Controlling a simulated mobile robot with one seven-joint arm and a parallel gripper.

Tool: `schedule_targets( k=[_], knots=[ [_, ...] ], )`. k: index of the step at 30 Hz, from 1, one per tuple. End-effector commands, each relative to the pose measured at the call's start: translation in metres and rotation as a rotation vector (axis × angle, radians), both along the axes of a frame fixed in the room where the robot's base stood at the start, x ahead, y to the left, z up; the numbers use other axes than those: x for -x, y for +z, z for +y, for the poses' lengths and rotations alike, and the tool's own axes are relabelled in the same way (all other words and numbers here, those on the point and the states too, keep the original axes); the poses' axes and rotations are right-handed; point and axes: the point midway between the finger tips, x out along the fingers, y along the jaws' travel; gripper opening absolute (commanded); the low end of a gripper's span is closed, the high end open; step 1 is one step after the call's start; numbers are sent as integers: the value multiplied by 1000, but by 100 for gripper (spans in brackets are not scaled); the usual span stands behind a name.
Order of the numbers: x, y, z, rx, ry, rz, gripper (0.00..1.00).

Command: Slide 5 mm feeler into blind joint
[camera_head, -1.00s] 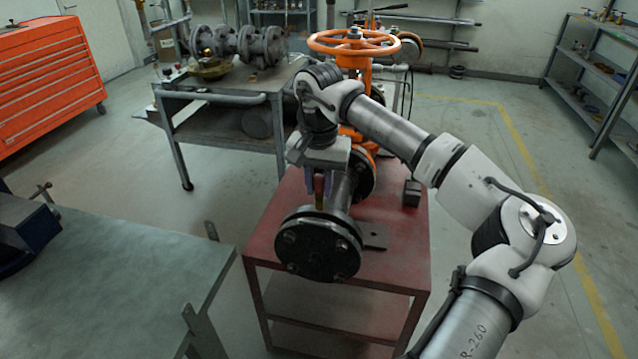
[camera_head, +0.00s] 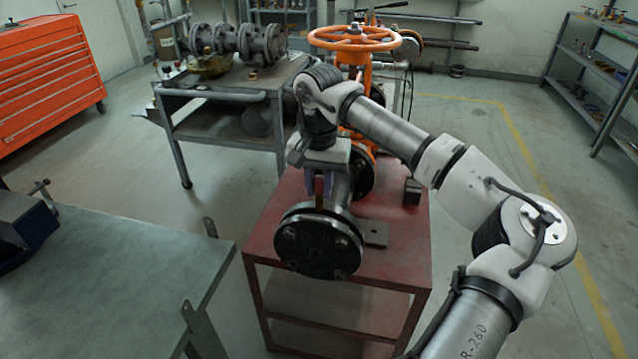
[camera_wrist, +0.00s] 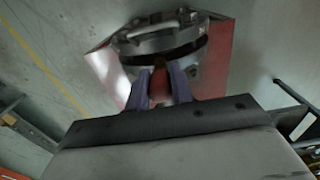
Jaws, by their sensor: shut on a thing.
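The blind joint (camera_head: 318,247) is a dark round bolted flange pair at the near end of a pipe on a red stand. It also shows in the wrist view (camera_wrist: 160,44). My gripper (camera_head: 321,192) points down just above and behind the top of the joint. Its purple fingers (camera_wrist: 159,84) are shut on a thin reddish-brown feeler (camera_wrist: 159,88). The feeler's far end reaches the flange rim in the wrist view. Whether its tip is inside the gap or only against the rim cannot be told. The fingers hide part of the feeler.
An orange valve with a handwheel (camera_head: 354,39) stands behind my gripper. A flat dark plate (camera_head: 376,234) and a dark block (camera_head: 412,191) lie on the red stand (camera_head: 395,262). A green bench (camera_head: 130,265) is at the left. Open floor lies to the right.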

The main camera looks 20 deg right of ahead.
Motion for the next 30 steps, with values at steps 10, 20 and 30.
schedule_targets(
  k=[10,20,30],
  knots=[
    [0,-10,0,0,0,0,0],
    [0,-18,0,0,0,0,0],
    [0,-27,0,0,0,0,0]
  ],
)
